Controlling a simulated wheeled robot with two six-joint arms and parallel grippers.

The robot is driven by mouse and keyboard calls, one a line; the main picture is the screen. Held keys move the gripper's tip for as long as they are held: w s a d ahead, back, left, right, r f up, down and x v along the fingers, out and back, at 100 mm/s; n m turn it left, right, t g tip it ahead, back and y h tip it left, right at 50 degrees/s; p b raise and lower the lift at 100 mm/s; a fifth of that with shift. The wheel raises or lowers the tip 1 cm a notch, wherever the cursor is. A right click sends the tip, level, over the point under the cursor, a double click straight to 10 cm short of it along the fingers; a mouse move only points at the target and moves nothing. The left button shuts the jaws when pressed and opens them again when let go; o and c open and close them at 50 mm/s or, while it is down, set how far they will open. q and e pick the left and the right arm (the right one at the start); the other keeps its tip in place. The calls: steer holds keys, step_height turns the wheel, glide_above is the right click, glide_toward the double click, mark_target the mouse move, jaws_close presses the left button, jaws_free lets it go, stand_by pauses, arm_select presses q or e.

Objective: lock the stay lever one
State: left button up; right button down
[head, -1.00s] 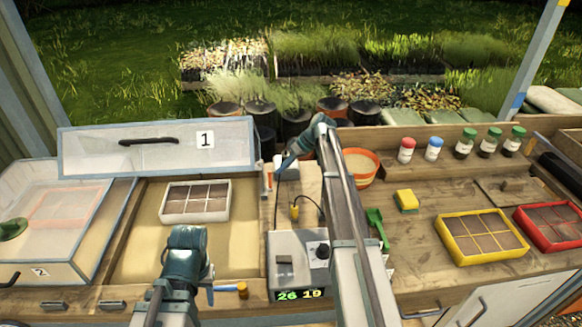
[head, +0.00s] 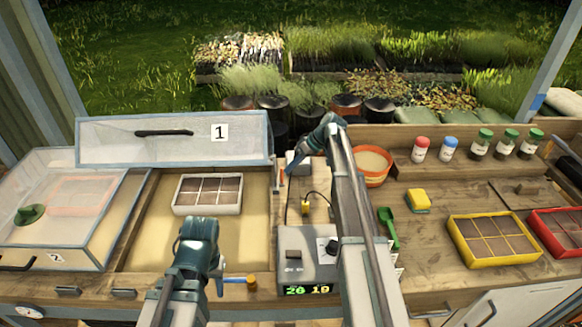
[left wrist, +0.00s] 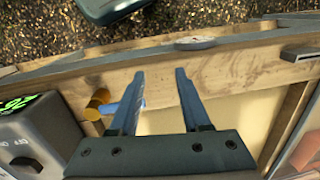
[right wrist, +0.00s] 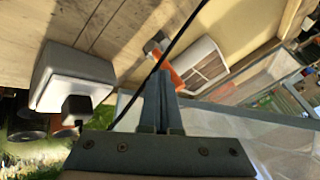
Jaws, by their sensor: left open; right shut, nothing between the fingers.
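Lid one (head: 180,140), marked "1", stands raised at the back of its tan bed. A small orange-and-grey lever (head: 280,178) is at the bed's right side near the lid; its orange part (right wrist: 170,76) also shows in the right wrist view. My right gripper (head: 291,166) is shut and empty beside it; the fingertips (right wrist: 160,72) overlap the orange part in the right wrist view, and I cannot tell if they touch. My left gripper (left wrist: 160,72) is open and empty over the bed's front edge. A blue bar with an amber knob (left wrist: 97,103) is beside its left finger.
A white seed tray (head: 208,208) lies in bed one. Closed box two (head: 55,258) is at the left. A control box (head: 308,250) with a cable stands right of the bed, beneath my right arm. Yellow (head: 455,245) and red trays lie on the right bench.

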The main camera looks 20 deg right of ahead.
steer(key=shift+w, duration=0.1)
arm_select(q)
steer(key=shift+f, duration=0.1)
arm_select(e)
steer(key=shift+w+d+f, duration=0.1)
steer(key=shift+w+d, duration=0.1)
steer(key=shift+w, duration=0.45)
